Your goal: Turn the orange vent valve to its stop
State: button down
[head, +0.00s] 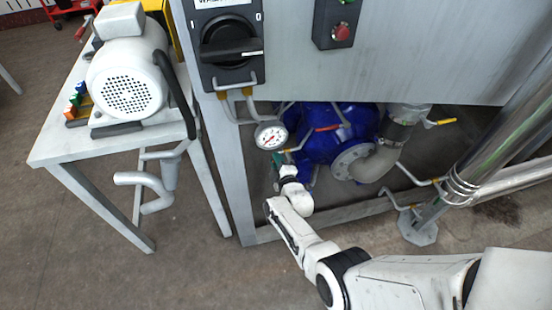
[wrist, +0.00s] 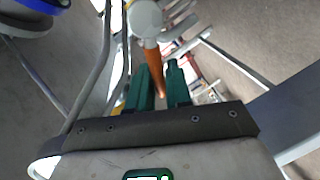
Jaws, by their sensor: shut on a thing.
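The orange vent valve handle (wrist: 157,72) shows in the wrist view, hanging from a pale round valve body (wrist: 145,20). My gripper (wrist: 161,80) has its two green fingers on either side of the handle and is shut on it. The handle's tip points down between the fingers. In the head view my gripper (head: 278,168) is low beside the frame leg, below the pressure gauge (head: 271,135). The handle cannot be made out there, hidden by my wrist and fingers.
A blue pump (head: 335,135) with a grey flange and pipe stands right of my gripper. A yellow-handled valve (head: 441,122) is further right. The steel cabinet (head: 400,60) overhangs the pump. A table (head: 70,145) with a white motor (head: 128,78) stands left.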

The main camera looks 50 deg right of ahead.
jog(key=shift+w+a+f+n+g+h+b, duration=0.15)
jog(key=shift+f+n+g+h+b, duration=0.1)
jog(key=shift+f+n, duration=0.6)
jog(key=shift+s+a+f+n+g+h+b, duration=0.15)
jog(key=shift+f+n, duration=0.3)
jog(key=shift+n, duration=0.7)
jog(key=shift+w, duration=0.1)
jog(key=c, duration=1.2)
grip_release()
jog(key=shift+p+v, duration=4.1)
jog(key=shift+v, duration=1.3)
jog(key=shift+f, duration=0.1)
